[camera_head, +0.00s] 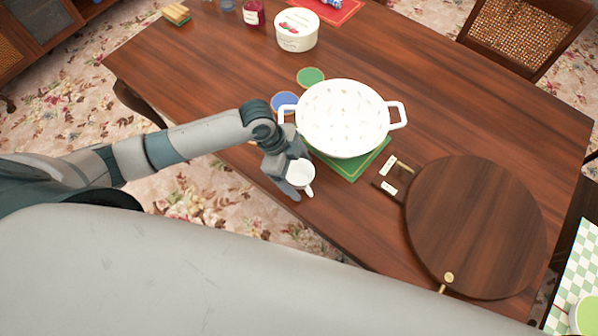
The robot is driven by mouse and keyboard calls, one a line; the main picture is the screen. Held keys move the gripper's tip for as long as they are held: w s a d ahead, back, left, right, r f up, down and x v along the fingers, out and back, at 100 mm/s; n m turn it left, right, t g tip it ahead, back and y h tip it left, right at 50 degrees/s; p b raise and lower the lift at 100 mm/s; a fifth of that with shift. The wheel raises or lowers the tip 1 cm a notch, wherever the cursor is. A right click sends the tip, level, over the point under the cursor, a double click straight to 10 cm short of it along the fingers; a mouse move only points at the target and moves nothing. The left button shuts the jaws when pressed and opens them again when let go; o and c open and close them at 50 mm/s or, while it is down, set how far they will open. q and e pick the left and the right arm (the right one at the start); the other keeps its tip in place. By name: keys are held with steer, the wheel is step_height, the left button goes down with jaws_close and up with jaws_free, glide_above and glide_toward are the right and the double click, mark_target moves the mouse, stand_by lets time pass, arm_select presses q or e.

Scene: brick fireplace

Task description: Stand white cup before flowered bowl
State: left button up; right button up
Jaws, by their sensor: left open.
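The white cup (301,173) is upright near the front edge of the wooden table, its handle toward the front. My left gripper (287,180) is open at the cup's left side, its fingers pointing down close to it; I cannot tell whether they touch. A large white two-handled bowl (343,117) with small faint marks inside, seemingly the flowered bowl, stands behind and to the right of the cup. It rests on a green mat (368,165). My right gripper is out of view.
A round dark wooden board (476,226) lies at the right. A green coaster (311,77) and a blue coaster (284,101) lie near the bowl. A white tub (297,29) and a red jar (253,13) stand at the back. The table's back right is clear.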

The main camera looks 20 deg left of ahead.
arm_select(q)
steer(key=shift+r, duration=0.1)
steer(key=b+v, duration=0.2)
steer(key=v, duration=1)
stand_by(0.6)
steer(key=shift+s, duration=0.1)
